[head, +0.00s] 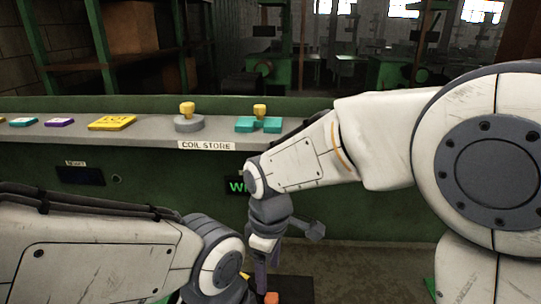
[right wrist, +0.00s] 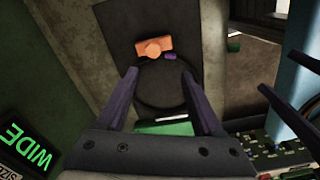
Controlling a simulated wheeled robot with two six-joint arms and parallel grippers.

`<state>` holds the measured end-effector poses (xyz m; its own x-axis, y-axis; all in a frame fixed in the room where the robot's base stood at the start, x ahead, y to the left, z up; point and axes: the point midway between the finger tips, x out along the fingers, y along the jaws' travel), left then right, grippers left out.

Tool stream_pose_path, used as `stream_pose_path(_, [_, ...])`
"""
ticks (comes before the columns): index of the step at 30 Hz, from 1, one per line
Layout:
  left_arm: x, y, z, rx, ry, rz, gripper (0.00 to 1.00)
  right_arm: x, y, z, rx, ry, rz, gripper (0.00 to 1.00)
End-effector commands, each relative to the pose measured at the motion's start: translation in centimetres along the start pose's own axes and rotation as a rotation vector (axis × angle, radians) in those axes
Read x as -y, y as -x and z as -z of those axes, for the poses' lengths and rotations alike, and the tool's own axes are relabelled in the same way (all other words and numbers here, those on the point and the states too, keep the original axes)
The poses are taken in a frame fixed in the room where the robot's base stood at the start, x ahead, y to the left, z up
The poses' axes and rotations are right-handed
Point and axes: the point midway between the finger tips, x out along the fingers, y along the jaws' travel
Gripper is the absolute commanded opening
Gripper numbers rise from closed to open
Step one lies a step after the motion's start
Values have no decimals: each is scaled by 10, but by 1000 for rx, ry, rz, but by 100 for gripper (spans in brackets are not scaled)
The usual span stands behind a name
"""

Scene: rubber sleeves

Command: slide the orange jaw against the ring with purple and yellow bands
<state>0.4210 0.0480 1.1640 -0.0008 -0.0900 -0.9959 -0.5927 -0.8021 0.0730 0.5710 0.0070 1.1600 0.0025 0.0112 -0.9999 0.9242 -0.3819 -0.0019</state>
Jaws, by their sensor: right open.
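The orange jaw (right wrist: 153,48) lies on a dark plate, at the top middle of the right wrist view. A dark round piece (right wrist: 160,88), which looks like the ring, sits just below it there. A small purple patch (right wrist: 170,57) shows on its edge beside the jaw; I cannot make out a yellow band. Jaw and ring look very close; I cannot tell whether they touch. My right gripper (right wrist: 160,73) is open, its fingers on either side of the ring. In the head view the jaw (head: 271,298) is at the bottom edge. My left gripper is out of view.
A green block (right wrist: 163,127) lies below the ring. A sign reading WIDE (right wrist: 30,148) is at the lower left. Behind, a grey shelf (head: 150,130) labelled COIL STORE holds a yellow-knobbed grey disc (head: 188,124), teal blocks (head: 270,125) and a yellow plate (head: 111,123).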

Motion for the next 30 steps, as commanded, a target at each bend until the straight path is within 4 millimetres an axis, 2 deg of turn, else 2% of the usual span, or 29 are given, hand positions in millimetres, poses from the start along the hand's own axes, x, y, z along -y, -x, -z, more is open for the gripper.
stream_pose_path(6, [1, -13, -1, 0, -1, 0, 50, 67, 0, -54, -40, -269, 19, 68])
stream_pose_path(9, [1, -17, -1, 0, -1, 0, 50, 93, -6, -79, -52, -395, 33, 68])
stream_pose_path(12, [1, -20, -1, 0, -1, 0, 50, 110, -12, -97, -59, -486, 44, 68])
stream_pose_path(17, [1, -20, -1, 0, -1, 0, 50, 119, -16, -108, -61, -545, 52, 68])
stream_pose_path(30, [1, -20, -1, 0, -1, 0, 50, 119, -15, -108, -60, -544, 52, 68])
